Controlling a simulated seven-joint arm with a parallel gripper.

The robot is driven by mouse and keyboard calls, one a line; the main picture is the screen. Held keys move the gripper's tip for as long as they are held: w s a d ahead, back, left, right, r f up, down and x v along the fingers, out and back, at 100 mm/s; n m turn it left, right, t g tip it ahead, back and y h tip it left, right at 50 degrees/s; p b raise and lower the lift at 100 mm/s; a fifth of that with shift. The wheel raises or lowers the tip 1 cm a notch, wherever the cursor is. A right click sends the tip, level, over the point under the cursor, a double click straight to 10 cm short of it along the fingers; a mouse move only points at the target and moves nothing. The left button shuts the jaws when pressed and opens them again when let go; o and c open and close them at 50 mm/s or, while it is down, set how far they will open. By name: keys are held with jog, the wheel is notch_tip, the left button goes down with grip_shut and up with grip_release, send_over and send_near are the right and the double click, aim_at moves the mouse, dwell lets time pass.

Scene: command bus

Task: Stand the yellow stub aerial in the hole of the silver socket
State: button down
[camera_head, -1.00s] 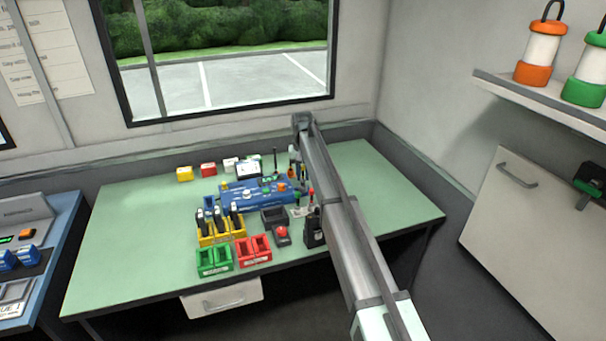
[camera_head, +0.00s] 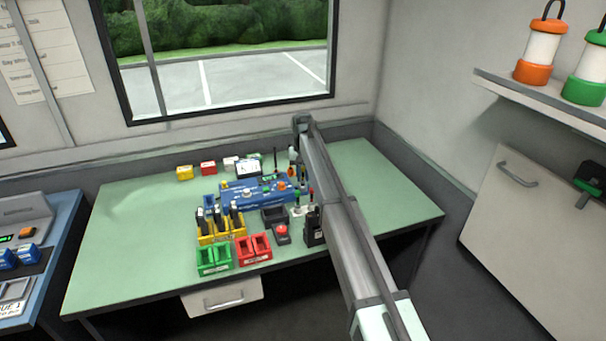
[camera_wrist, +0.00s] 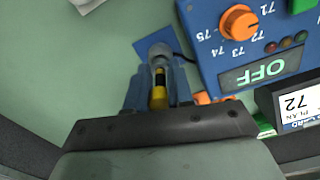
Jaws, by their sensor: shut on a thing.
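My gripper (camera_wrist: 157,95) is shut on the yellow stub aerial (camera_wrist: 159,97), which shows as a yellow and black piece between the fingers in the wrist view. The silver socket (camera_wrist: 160,51) is the grey round part just beyond the aerial, on a blue square beside the blue console. The aerial overlaps the socket's near side in this view. I cannot tell whether its end is in the hole or above it. In the head view, my gripper (camera_head: 294,158) is at the console's right end, and aerial and socket are too small to make out.
The blue console (camera_head: 243,201) with an orange knob (camera_wrist: 238,22) stands close beside the socket. A rack with red- and green-topped pieces (camera_head: 299,210) and a black radio (camera_head: 314,228) stand nearer the front. The bench's right side (camera_head: 380,205) is clear.

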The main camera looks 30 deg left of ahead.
aim_at(303, 167)
jog(key=shift+f, duration=0.5)
dwell(0.4)
jog(key=c, duration=0.9)
grip_release()
jog(key=shift+o, duration=0.3)
jog(key=shift+o, duration=1.2)
jog(key=shift+r, duration=0.1)
jog(key=shift+r, duration=3.4)
